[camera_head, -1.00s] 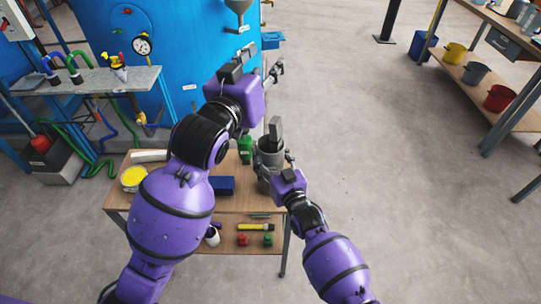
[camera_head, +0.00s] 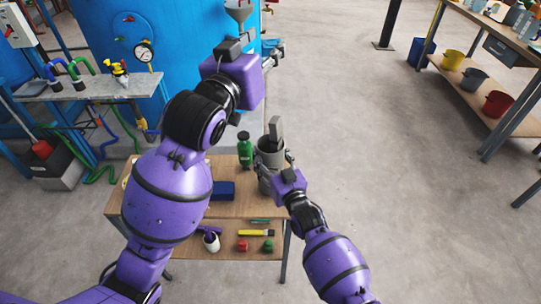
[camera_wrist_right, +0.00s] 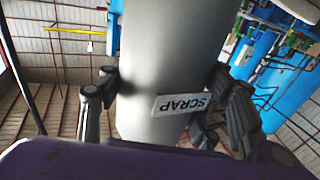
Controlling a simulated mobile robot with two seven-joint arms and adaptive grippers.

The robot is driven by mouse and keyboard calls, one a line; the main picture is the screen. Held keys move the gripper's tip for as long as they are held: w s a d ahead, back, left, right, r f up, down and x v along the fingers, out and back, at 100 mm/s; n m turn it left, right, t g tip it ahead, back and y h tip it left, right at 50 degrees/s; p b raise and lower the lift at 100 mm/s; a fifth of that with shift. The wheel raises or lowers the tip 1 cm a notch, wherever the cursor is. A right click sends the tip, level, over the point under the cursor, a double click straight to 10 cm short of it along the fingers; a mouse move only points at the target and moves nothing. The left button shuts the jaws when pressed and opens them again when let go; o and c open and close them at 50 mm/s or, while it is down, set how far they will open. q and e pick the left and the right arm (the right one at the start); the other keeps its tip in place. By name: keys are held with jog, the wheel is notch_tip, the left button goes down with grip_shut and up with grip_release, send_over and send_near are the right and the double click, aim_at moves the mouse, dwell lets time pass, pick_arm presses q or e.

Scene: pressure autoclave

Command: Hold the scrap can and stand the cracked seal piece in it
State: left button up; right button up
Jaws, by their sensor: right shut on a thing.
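The grey scrap can (camera_head: 270,158) stands upright at the right side of the small wooden table. My right gripper (camera_head: 275,172) is shut around it. In the right wrist view the can (camera_wrist_right: 170,60) with its SCRAP label (camera_wrist_right: 183,103) sits between the fingers of my right gripper (camera_wrist_right: 165,110). A dark grey seal piece (camera_head: 275,130) stands up out of the can's mouth, slightly tilted; its lower end is hidden inside. My left gripper (camera_head: 274,57) is beyond and above the can, apart from the piece, with its fingers spread and nothing seen between them.
A green bottle (camera_head: 244,150) stands just left of the can. A blue box (camera_head: 223,190) lies on the table (camera_head: 240,207). The large blue vessel (camera_head: 185,50) is behind my left arm. Open floor (camera_head: 380,150) lies to the right.

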jog(key=shift+r, duration=0.15)
jog(key=o, duration=1.4)
jog(key=shift+c, duration=0.2)
jog(key=shift+s+d, duration=0.1)
jog(key=shift+s, duration=0.15)
jog(key=v, duration=1.1)
jog(key=shift+s, duration=0.25)
jog(key=shift+d+f, duration=0.15)
jog(key=shift+f, duration=0.1)
